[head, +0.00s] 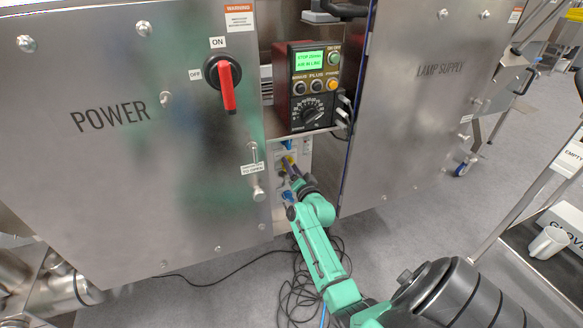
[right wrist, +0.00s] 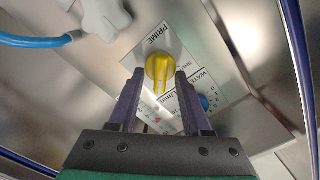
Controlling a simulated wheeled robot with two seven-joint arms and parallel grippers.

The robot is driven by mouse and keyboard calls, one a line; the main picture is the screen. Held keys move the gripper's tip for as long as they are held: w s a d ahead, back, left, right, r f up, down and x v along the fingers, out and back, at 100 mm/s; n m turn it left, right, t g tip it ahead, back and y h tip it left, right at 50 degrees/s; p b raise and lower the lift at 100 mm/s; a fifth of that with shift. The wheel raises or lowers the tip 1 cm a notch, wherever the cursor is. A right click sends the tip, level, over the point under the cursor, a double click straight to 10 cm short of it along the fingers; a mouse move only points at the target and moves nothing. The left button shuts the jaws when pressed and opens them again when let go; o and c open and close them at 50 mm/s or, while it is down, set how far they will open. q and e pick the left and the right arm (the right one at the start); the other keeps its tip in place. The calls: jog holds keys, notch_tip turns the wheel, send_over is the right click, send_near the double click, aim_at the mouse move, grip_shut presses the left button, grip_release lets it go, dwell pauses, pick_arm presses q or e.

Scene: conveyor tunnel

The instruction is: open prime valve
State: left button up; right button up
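The prime valve is a yellow knob (right wrist: 158,67) under the label PRIME on a pale panel in the right wrist view. My right gripper (right wrist: 161,82) is open, with its two dark fingers on either side of the knob's lower end. I cannot tell whether the fingers touch it. In the head view my right gripper (head: 292,168) reaches into the gap below the control box, where it largely hides the knob. My left gripper is not in view.
The POWER cabinet (head: 130,160) and LAMP SUPPLY cabinet (head: 430,110) flank the narrow gap. Black cables (head: 297,290) lie on the floor.

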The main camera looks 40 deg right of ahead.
pick_arm(q)
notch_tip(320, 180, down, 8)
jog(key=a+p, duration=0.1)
jog(key=p, duration=0.2)
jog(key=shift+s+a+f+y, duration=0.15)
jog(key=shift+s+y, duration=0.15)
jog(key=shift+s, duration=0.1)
pick_arm(e)
jog(key=v, duration=1.4)
jog(key=shift+s, duration=0.3)
jog(key=shift+a, duration=0.15)
